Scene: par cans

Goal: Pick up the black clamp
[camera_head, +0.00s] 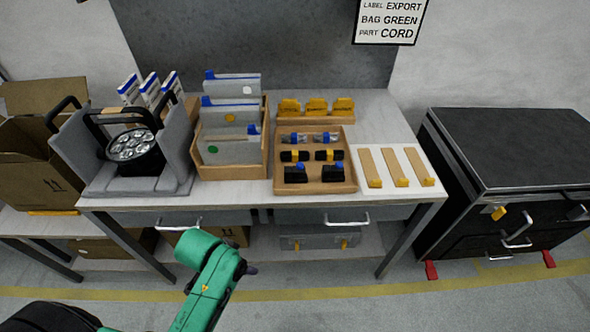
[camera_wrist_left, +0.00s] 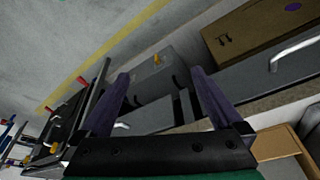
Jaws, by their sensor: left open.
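A wooden tray (camera_head: 315,187) on the table holds several clamps in rows. The front row has two black clamps with blue knobs, the left one (camera_head: 296,174) and the right one (camera_head: 333,173). The middle row has two black pieces with yellow parts (camera_head: 294,155), and the back row has two greyish ones with blue (camera_head: 294,138). I cannot tell which is the task's clamp. My left gripper (camera_wrist_left: 160,73) is open and empty in the left wrist view, with no clamp between its fingers. In the head view my green arm is low, in front of the table. My right gripper is not in view.
On the table (camera_head: 240,194), a wooden bin of folders (camera_head: 228,171) and a grey holder with a black lamp (camera_head: 135,148) stand left of the tray. Wooden strips (camera_head: 369,169) lie right of it. A black case (camera_head: 505,150) stands at right. Drawer handles (camera_head: 347,222) project from the table front.

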